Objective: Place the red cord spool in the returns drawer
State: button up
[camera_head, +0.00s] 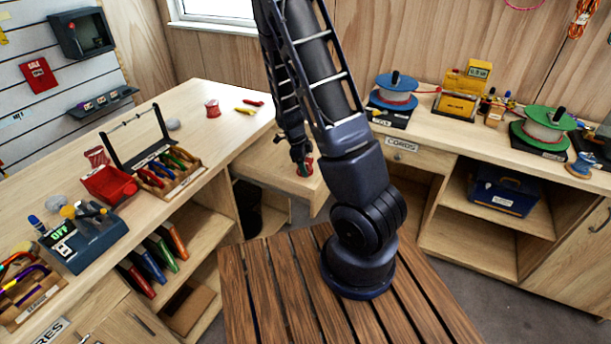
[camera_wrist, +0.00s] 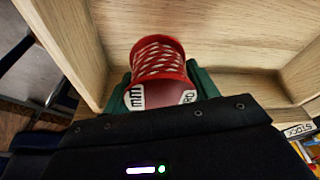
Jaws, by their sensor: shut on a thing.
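My gripper (camera_head: 304,168) is shut on a red spool (camera_wrist: 158,58) wound with red and white cord. In the wrist view the spool sits between the green fingers, its labelled end partly covered by the gripper body. The spool is over or within an open, pale wooden drawer (camera_head: 262,163) pulled out at the corner between the counters. In the wrist view the drawer's side wall (camera_wrist: 62,40) stands to the left of the spool. No returns label is readable on it. I cannot tell whether the spool touches the drawer floor.
Another small red spool (camera_head: 212,109) stands on the left counter beside yellow and red tools. A tool rack (camera_head: 165,165) and red bin (camera_head: 108,184) stand nearer. Blue (camera_head: 397,84) and green (camera_head: 543,125) spools stand on the right counter, above a drawer labelled CORDS (camera_head: 401,145).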

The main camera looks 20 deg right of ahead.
aim_at(308, 182)
jog(key=shift+f, duration=2.55)
jog(key=shift+f, duration=0.1)
jog(key=o, duration=1)
